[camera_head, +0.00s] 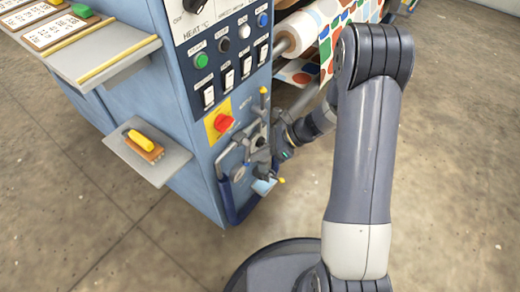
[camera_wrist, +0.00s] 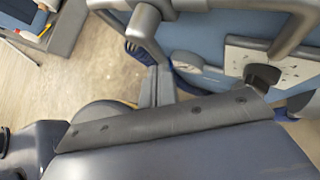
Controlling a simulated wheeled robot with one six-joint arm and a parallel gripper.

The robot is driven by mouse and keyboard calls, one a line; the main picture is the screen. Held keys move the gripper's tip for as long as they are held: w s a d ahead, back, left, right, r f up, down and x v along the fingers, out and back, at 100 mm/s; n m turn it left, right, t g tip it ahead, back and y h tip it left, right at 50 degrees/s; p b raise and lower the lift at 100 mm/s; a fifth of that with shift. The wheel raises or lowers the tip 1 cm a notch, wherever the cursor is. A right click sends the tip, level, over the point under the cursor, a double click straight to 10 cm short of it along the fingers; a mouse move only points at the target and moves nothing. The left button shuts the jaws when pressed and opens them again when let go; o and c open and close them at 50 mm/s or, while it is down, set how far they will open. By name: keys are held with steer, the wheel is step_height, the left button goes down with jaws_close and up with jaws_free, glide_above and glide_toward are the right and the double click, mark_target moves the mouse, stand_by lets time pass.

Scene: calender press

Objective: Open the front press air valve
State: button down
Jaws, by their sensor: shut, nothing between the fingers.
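A valve panel (camera_head: 258,135) with grey fittings is on the lower front corner of the blue press. Two yellow-tipped levers show there, an upper one (camera_head: 263,91) and a lower one (camera_head: 281,180). I cannot tell which is the front press air valve. My gripper (camera_head: 272,150) is close in front of the fittings and partly hides them; I cannot tell if it touches. In the wrist view my shut fingers (camera_wrist: 161,84) are empty, beside a grey tube handle (camera_wrist: 145,22). A pale plate with a dark knob (camera_wrist: 262,76) is to their right.
A red rotary switch (camera_head: 222,122) on a yellow plate is just above the fittings. A grey guard bar (camera_head: 226,165) runs beside them. A side shelf holds a yellow-handled tool (camera_head: 142,141). Patterned fabric (camera_head: 335,40) is at upper right. The floor in front is clear.

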steer(key=shift+s+a+r+m+g+y+p, duration=0.3)
steer(key=shift+s+a+m+g+y+p, duration=0.25)
steer(key=shift+y+p, duration=0.45)
steer(key=shift+s+a+r+m+g+y+p, duration=0.4)
steer(key=shift+s+m+g+y+p, duration=0.2)
steer(key=shift+y+p, duration=0.35)
steer(key=shift+s+a+r+m+g+y+p, duration=0.25)
steer(key=shift+s+a+m+g+y+p, duration=0.3)
steer(key=shift+y+p, duration=0.4)
steer(key=shift+d, duration=0.1)
steer(key=shift+s, duration=0.1)
steer(key=w+d+f, duration=0.1)
steer(key=d+f, duration=0.3)
steer(key=d, duration=0.8)
steer(key=shift+d, duration=0.25)
steer(key=shift+a, duration=0.15)
